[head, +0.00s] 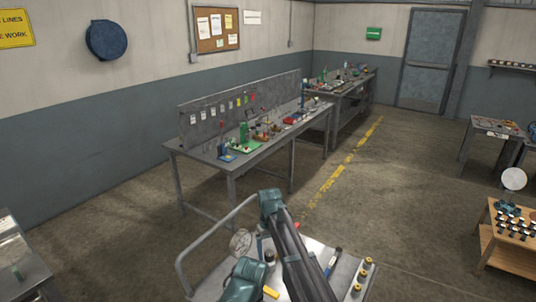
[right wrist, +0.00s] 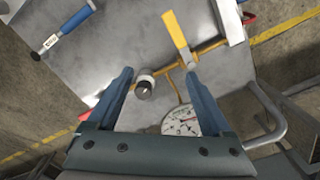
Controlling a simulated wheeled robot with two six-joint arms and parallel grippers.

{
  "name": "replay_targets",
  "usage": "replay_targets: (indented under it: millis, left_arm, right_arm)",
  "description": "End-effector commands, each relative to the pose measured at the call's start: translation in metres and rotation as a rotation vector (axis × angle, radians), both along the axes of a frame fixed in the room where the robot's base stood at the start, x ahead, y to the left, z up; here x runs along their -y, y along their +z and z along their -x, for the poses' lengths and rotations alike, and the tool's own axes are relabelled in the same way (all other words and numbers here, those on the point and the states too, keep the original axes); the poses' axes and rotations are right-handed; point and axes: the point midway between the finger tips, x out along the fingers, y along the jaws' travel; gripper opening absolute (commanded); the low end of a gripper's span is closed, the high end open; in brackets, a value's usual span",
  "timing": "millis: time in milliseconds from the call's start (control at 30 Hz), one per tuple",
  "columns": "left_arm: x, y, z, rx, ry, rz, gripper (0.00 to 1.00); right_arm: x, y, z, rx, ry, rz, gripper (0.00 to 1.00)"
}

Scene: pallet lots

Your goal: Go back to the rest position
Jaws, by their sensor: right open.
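My right gripper (right wrist: 158,80) is open in the right wrist view, with its two blue fingers apart and nothing held between them. It points down over the grey cart top (right wrist: 120,55). A small dark-topped cylinder (right wrist: 145,87) shows between the fingers, below them on the cart. In the head view my right arm reaches over the cart top (head: 318,250), and its fingers cannot be made out. My left gripper is in neither view.
On the cart are a round gauge (head: 241,241), a blue-handled tool (head: 333,262), several brass-coloured pieces (head: 362,276) and a yellow-handled tool (right wrist: 178,35). The cart's rail (head: 205,246) stands at left. A workbench (head: 230,168) lies ahead; a wooden table (head: 508,252) stands at right. Open floor lies between.

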Motion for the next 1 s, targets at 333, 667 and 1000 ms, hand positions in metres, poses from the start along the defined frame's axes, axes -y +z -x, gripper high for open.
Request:
replay_targets:
  millis: [333, 667, 1000]
  left_arm:
    - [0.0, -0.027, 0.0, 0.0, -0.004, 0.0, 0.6]
    - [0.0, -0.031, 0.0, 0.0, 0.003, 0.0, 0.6]
    - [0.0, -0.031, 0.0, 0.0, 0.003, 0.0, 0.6]
  right_arm:
    - [0.038, -0.026, 0.229, -0.011, -0.035, 0.064, 0.84]
    - [0.048, -0.029, 0.277, -0.011, -0.045, 0.08, 0.84]
    - [0.048, -0.029, 0.275, -0.011, -0.045, 0.08, 0.84]
